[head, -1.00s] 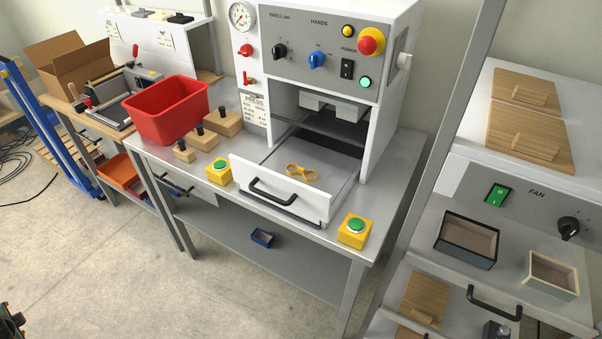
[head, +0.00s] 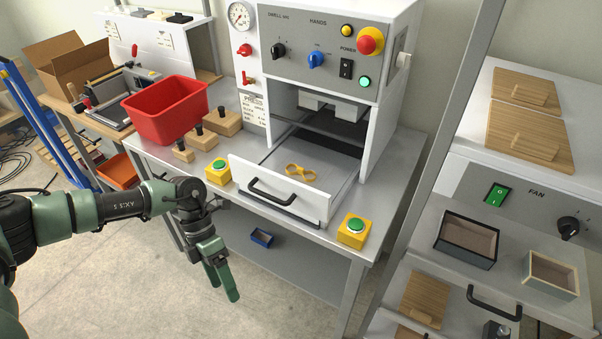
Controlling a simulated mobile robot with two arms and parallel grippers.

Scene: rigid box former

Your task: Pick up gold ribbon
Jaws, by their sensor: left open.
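The gold ribbon (head: 301,171), a small looped yellow-gold piece, lies on the pulled-out drawer tray (head: 322,162) of the press, behind the white drawer front with a black handle. My left gripper (head: 224,284) has dark green fingers and is open and empty. It hangs pointing down in front of the table, lower left of the drawer and apart from the ribbon. My right gripper is not in view.
The press (head: 338,55) stands over the tray. Yellow boxes with green buttons (head: 218,171) (head: 355,230) flank the drawer. A red bin (head: 167,110) and wooden blocks (head: 197,138) stand to the left. A small blue box (head: 262,238) sits on the lower shelf.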

